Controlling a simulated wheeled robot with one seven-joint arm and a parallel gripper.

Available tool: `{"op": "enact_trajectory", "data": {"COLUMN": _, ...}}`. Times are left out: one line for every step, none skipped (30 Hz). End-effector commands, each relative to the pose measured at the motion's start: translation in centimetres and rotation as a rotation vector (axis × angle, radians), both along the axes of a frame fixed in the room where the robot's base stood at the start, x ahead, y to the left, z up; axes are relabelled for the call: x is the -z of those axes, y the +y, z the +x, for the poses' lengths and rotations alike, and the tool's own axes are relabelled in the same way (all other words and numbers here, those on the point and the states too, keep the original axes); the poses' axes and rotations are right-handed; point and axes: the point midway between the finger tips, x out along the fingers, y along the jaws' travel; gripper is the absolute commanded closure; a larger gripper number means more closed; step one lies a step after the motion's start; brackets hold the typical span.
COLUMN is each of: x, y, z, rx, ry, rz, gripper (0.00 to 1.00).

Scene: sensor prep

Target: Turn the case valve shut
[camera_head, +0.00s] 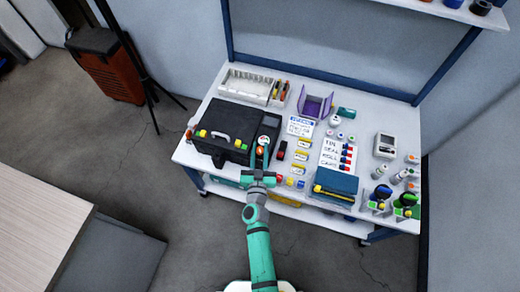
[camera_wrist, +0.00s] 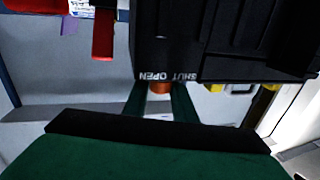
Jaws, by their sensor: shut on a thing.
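The black case (camera_head: 217,128) stands at the left of the white workbench, with a pale handle on it. In the wrist view the case (camera_wrist: 220,40) fills the upper right, with the words SHUT and OPEN printed near its lower edge. An orange valve knob (camera_wrist: 160,87) sits just by these words. My gripper (camera_head: 260,160) reaches over the bench front to the case's right part. Its two green fingers (camera_wrist: 160,100) stand on either side of the knob and are shut on it. The knob's pointing direction is hidden.
Right of the case lie yellow-labelled small items (camera_head: 301,155), a label sheet (camera_head: 336,154) and a blue-and-yellow box (camera_head: 335,185). A white rack (camera_head: 245,86) and a purple bin (camera_head: 315,104) stand behind. The floor in front of the bench is clear.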

Motion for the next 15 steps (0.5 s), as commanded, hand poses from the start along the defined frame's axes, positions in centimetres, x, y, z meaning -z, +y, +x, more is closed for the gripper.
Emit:
{"op": "enact_trajectory", "data": {"x": -0.01, "y": -0.04, "z": -0.01, "rx": 0.002, "ry": 0.0, "rz": 0.001, "gripper": 0.98}}
{"op": "enact_trajectory", "data": {"x": -0.01, "y": -0.04, "z": -0.01, "rx": 0.003, "ry": 0.0, "rz": 0.001, "gripper": 0.98}}
{"op": "enact_trajectory", "data": {"x": -0.01, "y": -0.03, "z": -0.01, "rx": 0.005, "ry": 0.0, "rz": 0.002, "gripper": 0.98}}
{"op": "enact_trajectory", "data": {"x": -0.01, "y": -0.02, "z": -0.01, "rx": 0.007, "ry": 0.0, "rz": 0.002, "gripper": 0.98}}
{"op": "enact_trajectory", "data": {"x": -0.01, "y": -0.03, "z": -0.02, "rx": 0.009, "ry": -0.001, "rz": 0.003, "gripper": 0.98}}
{"op": "enact_trajectory", "data": {"x": -0.01, "y": -0.09, "z": -0.02, "rx": 0.014, "ry": -0.001, "rz": 0.003, "gripper": 0.98}}
{"op": "enact_trajectory", "data": {"x": -0.02, "y": -0.1, "z": -0.02, "rx": 0.018, "ry": -0.001, "rz": 0.003, "gripper": 0.98}}
{"op": "enact_trajectory", "data": {"x": -0.02, "y": -0.08, "z": -0.01, "rx": 0.022, "ry": 0.0, "rz": 0.002, "gripper": 0.98}}
{"op": "enact_trajectory", "data": {"x": -0.02, "y": -0.1, "z": -0.02, "rx": 0.028, "ry": 0.0, "rz": 0.003, "gripper": 0.98}}
{"op": "enact_trajectory", "data": {"x": -0.02, "y": -0.12, "z": -0.01, "rx": 0.034, "ry": 0.0, "rz": 0.003, "gripper": 0.98}}
{"op": "enact_trajectory", "data": {"x": -0.02, "y": -0.11, "z": -0.01, "rx": 0.04, "ry": 0.0, "rz": 0.003, "gripper": 0.98}}
{"op": "enact_trajectory", "data": {"x": -0.03, "y": -0.13, "z": 0.0, "rx": 0.048, "ry": -0.001, "rz": 0.003, "gripper": 0.98}}
{"op": "enact_trajectory", "data": {"x": -0.04, "y": -0.14, "z": 0.0, "rx": 0.056, "ry": -0.001, "rz": 0.003, "gripper": 0.98}}
{"op": "enact_trajectory", "data": {"x": -0.04, "y": -0.16, "z": 0.0, "rx": 0.064, "ry": -0.001, "rz": 0.003, "gripper": 0.98}}
{"op": "enact_trajectory", "data": {"x": -0.06, "y": -0.14, "z": 0.01, "rx": 0.074, "ry": -0.002, "rz": 0.004, "gripper": 0.98}}
